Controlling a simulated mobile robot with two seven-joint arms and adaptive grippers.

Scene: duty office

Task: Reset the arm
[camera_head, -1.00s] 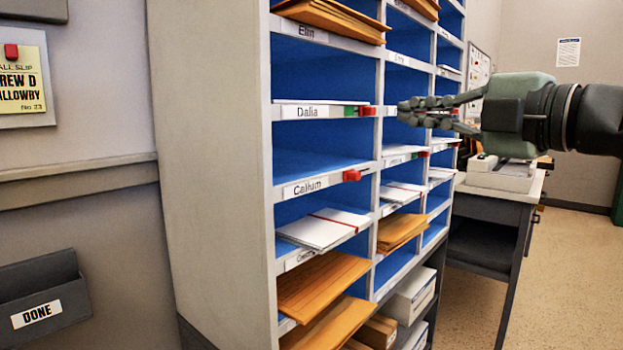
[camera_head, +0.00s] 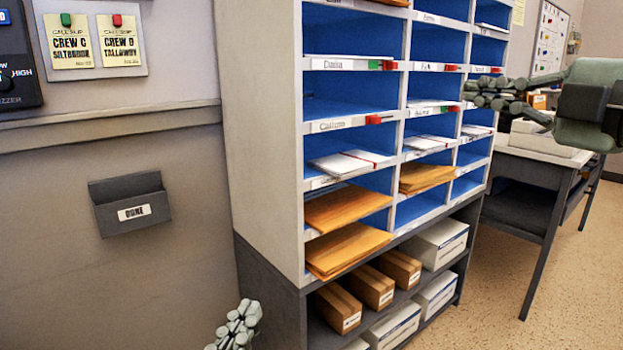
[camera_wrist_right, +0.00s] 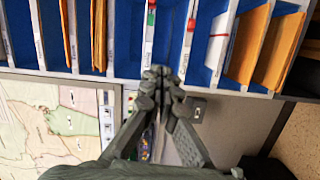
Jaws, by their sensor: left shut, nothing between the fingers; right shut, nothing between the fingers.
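My right gripper (camera_head: 500,95) is at the right of the head view, in front of the right part of the pigeonhole shelf (camera_head: 262,130). It is shut and empty. In the right wrist view my right gripper (camera_wrist_right: 160,85) points toward the shelf front, its fingertips together below the shelf openings in the picture. My left gripper (camera_head: 238,325) shows at the bottom edge of the head view, low and left of the shelf's base. It is shut with nothing in it, and the rest of that arm is out of view.
Brown envelopes (camera_head: 348,250) stick out of the lower slots. Boxes (camera_head: 372,288) stand on the bottom shelf. A DONE holder (camera_head: 130,205) and call slips (camera_head: 118,42) are on the left wall. A desk (camera_head: 545,165) stands at right, with open floor (camera_head: 570,270) before it.

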